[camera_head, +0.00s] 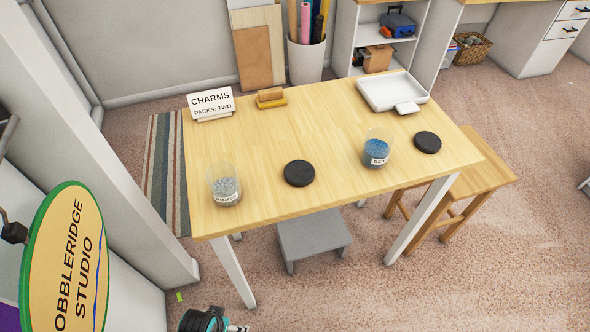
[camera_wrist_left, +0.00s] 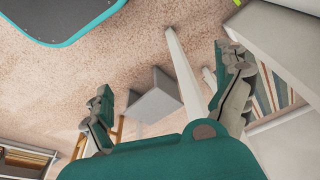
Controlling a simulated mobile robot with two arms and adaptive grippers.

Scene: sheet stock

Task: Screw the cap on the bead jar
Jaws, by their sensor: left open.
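The bead jar (camera_head: 377,150) is a clear, open-topped jar of blue beads with a white label. It stands upright right of centre on the wooden table (camera_head: 270,135). One flat black cap (camera_head: 427,142) lies on the table just right of it. Another black cap (camera_head: 299,173) lies to the left, between the bead jar and a clear jar of pale sequins (camera_head: 225,187). In the left wrist view, my left gripper (camera_wrist_left: 165,75) is open and empty, its fingers wide apart, away from the jars and caps. My right gripper is not in view.
A "CHARMS" sign (camera_head: 211,105), a small wooden block (camera_head: 271,98) and a white tray (camera_head: 393,91) stand along the table's back. A grey step stool (camera_head: 313,237) is under the front edge. A wooden stool (camera_head: 468,182) stands at the right.

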